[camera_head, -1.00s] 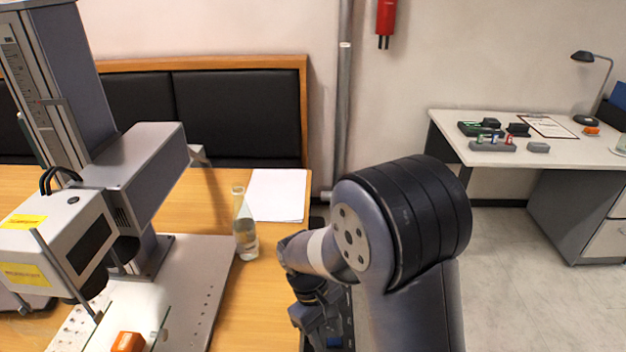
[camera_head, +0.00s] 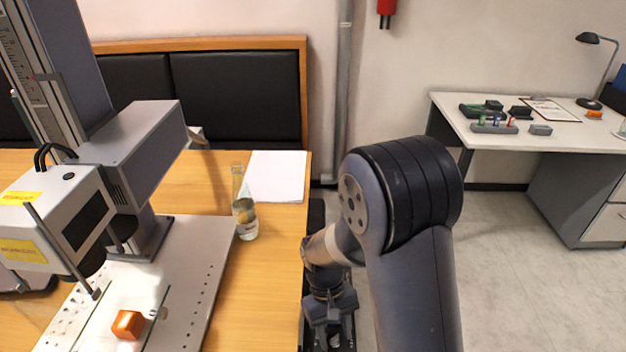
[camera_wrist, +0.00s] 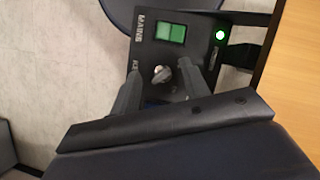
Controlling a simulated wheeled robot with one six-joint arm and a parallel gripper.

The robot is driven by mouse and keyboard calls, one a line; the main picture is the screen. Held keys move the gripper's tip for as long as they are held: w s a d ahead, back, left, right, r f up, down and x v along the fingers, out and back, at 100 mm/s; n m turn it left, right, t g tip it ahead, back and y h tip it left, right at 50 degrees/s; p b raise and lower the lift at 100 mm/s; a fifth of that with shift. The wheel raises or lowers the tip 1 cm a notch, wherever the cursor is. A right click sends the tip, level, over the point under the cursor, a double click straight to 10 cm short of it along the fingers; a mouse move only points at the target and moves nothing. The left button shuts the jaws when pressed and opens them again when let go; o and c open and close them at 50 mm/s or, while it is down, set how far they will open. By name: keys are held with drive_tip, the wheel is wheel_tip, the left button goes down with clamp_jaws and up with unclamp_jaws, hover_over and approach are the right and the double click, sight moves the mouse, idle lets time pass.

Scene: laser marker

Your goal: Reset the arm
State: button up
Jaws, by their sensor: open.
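My arm hangs in front of the wooden table's right edge in the head view. My gripper (camera_head: 330,325) is low beside that edge, pointing down. In the wrist view my gripper (camera_wrist: 160,80) is open, its two grey fingers apart with nothing held between them.
The laser marker (camera_head: 125,160) stands on the wooden table (camera_head: 265,290) with an orange block (camera_head: 128,324) on its bed. A glass bottle (camera_head: 244,215) and white paper (camera_head: 275,178) are near the right edge. A grey desk (camera_head: 570,135) stands at right; the floor between is clear.

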drive_tip(key=m+y+b, duration=0.1)
drive_tip(key=m, duration=0.2)
drive_tip(key=m+y+b, duration=0.1)
drive_tip(key=m, duration=0.3)
drive_tip(key=shift+d+f+y, duration=0.1)
drive_tip(key=shift+d+y, duration=0.05)
drive_tip(key=shift+y, duration=0.25)
drive_tip(key=m+y+b, duration=0.1)
drive_tip(key=m, duration=0.3)
drive_tip(key=shift+b, duration=0.3)
drive_tip(key=m+t+y+b, duration=0.1)
drive_tip(key=m, duration=0.2)
drive_tip(key=shift+d+b, duration=0.1)
drive_tip(key=shift+b, duration=0.2)
drive_tip(key=shift+p+v, duration=0.7)
drive_tip(key=shift+v, duration=1.2)
